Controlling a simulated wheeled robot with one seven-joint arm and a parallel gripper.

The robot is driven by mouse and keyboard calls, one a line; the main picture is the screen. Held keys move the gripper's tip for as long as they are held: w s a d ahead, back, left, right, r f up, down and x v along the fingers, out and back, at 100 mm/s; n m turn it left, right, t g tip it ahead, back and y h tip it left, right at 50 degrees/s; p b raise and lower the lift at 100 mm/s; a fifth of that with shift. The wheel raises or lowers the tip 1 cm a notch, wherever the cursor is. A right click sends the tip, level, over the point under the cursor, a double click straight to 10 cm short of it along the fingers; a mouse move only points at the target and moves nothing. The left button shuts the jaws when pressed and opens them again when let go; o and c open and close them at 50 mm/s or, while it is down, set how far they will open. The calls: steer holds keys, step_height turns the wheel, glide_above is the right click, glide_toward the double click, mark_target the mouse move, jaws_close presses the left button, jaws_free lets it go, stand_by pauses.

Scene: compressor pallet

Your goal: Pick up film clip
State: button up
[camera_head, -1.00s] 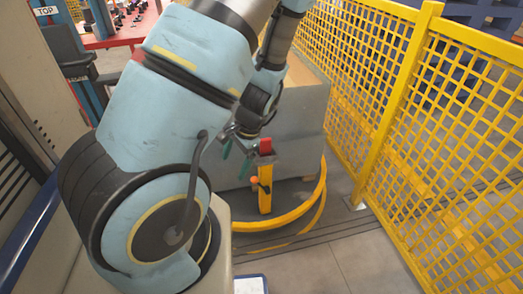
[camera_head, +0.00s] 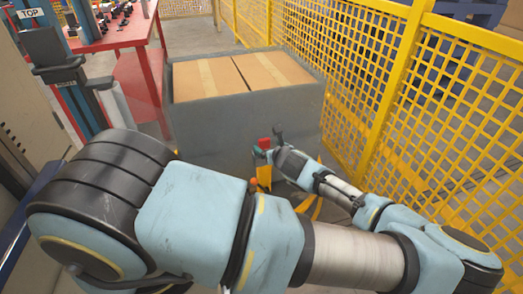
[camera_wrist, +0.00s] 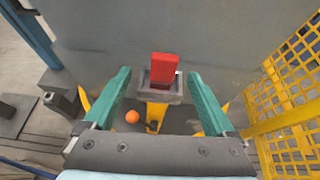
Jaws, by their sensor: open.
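The film clip appears to be the red block (camera_wrist: 164,67). It stands upright in a small grey holder (camera_wrist: 150,93) on top of a yellow post (camera_wrist: 156,113). In the head view the red block (camera_head: 264,143) shows at the front of the grey crate. My gripper (camera_wrist: 158,75) is open, with one teal finger on each side of the red block in the wrist picture. The fingers look apart from it and nothing is between them in their grip. I cannot tell the exact remaining distance. In the head view my wrist partly hides the post and holder.
A grey crate (camera_head: 250,125) with cardboard boxes (camera_head: 235,75) stands behind the post. Yellow mesh fencing (camera_head: 385,85) runs along the right. An orange ball-like knob (camera_wrist: 132,117) is beside the post. A red table (camera_head: 135,75) is at the left back.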

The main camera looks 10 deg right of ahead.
mark_target(262, 140)
steer(key=x, duration=0.3)
steer(key=p+x, duration=0.1)
steer(key=x, duration=0.3)
steer(key=p+x, duration=0.1)
steer(key=x, duration=0.2)
steer(key=shift+w+d+f, duration=0.15)
steer(key=shift+w+d, duration=0.2)
steer(key=shift+w, duration=0.05)
jaws_close()
stand_by(0.4)
